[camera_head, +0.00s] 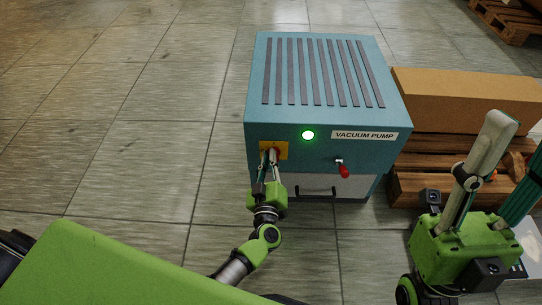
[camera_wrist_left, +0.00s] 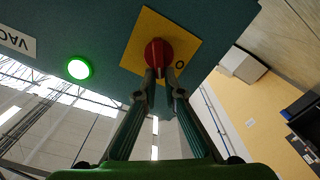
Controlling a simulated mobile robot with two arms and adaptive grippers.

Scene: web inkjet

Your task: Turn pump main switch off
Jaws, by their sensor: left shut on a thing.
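The vacuum pump (camera_head: 330,120) is a teal box on the floor with a label, "VACUUM PUMP". Its main switch is a red rotary knob (camera_wrist_left: 158,52) on a yellow plate (camera_head: 284,146), at the left of the front face. My left gripper (camera_head: 270,156) is shut on the red knob; its fingertips hide part of it in the head view. In the left wrist view the fingers meet at the knob, beside an "O" mark (camera_wrist_left: 180,65). A green lamp (camera_head: 308,135) is lit; it also shows in the left wrist view (camera_wrist_left: 78,68). My right gripper (camera_head: 515,138) is open, away from the pump.
A red-tipped lever (camera_head: 343,170) sticks out right of the switch. A dark handle (camera_head: 316,191) is on the lower panel. A cardboard box (camera_head: 465,98) on wooden pallets (camera_head: 425,188) stands at the right. The tiled floor (camera_head: 130,140) at the left is clear.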

